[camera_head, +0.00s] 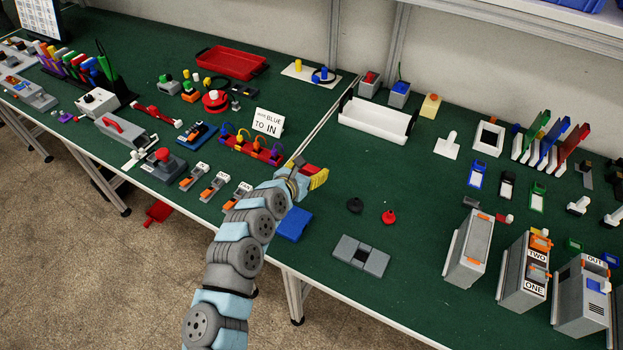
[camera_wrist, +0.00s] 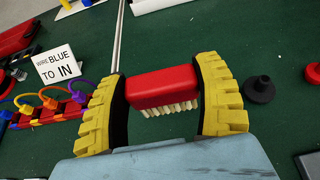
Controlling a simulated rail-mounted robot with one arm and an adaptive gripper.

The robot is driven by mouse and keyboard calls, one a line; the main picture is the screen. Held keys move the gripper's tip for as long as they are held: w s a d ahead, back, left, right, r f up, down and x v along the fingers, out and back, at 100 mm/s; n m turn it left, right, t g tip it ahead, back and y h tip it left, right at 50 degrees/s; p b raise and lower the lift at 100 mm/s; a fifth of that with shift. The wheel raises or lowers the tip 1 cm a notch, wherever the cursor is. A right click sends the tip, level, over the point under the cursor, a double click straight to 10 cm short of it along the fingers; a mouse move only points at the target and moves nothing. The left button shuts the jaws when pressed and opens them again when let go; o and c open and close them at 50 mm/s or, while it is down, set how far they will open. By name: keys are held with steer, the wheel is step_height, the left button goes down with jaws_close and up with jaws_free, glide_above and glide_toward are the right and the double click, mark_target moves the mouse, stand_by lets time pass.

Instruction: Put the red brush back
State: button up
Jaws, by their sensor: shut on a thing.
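My gripper (camera_head: 317,176) is shut on the red brush (camera_wrist: 163,87). In the wrist view my yellow ribbed fingers (camera_wrist: 165,92) press on its two ends. Its pale bristles show below the red block, on the side toward my wrist. In the head view only a little of the red brush (camera_head: 308,169) shows beside the yellow fingers. My gripper is over the green bench near the seam between its two sections. Whether the brush touches the bench is hard to tell.
The "WIRE BLUE TO IN" sign (camera_head: 268,123) and a red block with coloured wires (camera_head: 250,148) stand left of my gripper. A blue pad (camera_head: 294,224) lies below it. A black knob (camera_head: 355,205) and a red knob (camera_head: 388,217) are to the right. A white tray (camera_head: 356,128) stands behind.

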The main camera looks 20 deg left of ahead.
mark_target(311, 169)
steer(key=w+f, duration=0.1)
steer(key=f, duration=0.1)
steer(key=w+a+f+b, duration=0.1)
steer(key=w+f, duration=0.1)
steer(key=shift+w+f, duration=0.25)
steer(key=shift+w, duration=0.05)
steer(key=shift+w+f+b, duration=0.3)
steer(key=shift+f+b, duration=0.3)
steer(key=shift+f, duration=1.25)
steer(key=shift+f, duration=0.1)
steer(key=shift+f, duration=0.15)
steer(key=o, duration=1.2)
steer(key=shift+r, duration=0.25)
